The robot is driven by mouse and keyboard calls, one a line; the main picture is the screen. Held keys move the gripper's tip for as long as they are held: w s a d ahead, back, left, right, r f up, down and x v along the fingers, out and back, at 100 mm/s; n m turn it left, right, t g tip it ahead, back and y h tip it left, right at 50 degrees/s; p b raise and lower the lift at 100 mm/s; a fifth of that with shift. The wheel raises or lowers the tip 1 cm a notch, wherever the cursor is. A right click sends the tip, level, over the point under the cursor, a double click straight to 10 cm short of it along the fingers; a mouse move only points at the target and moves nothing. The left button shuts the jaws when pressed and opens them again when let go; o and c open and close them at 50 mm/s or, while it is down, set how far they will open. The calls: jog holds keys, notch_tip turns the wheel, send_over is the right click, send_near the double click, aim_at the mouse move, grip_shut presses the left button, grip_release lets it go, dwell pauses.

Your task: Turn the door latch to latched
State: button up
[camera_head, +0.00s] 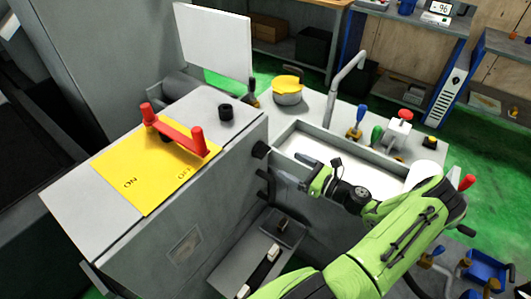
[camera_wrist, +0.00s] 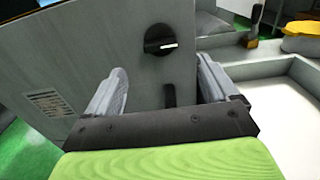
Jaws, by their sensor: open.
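A round black knob (camera_wrist: 160,40), which looks like the door latch, sits on the grey cabinet side panel (camera_wrist: 100,50). Its white pointer mark lies nearly horizontal, toward the right in the wrist view. It also shows in the head view (camera_head: 260,149) on the panel's right edge. My gripper (camera_wrist: 163,75) is open and empty. Its two fingers point at the panel, either side of and short of the knob. In the head view my gripper (camera_head: 289,171) is just right of and below the knob, apart from it. A dark handle-like part (camera_wrist: 169,95) is below the knob.
A red handle (camera_head: 172,130) stands on a yellow plate (camera_head: 150,168) on the cabinet top, beside a small black knob (camera_head: 226,112). A sink with a tap (camera_head: 345,75) and a bench with several tools lie right of my gripper. A ledge (camera_head: 240,270) is below.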

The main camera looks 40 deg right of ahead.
aim_at(267, 153)
jog(key=x, duration=1)
jog(key=shift+b, duration=0.3)
jog(key=c, duration=1.1)
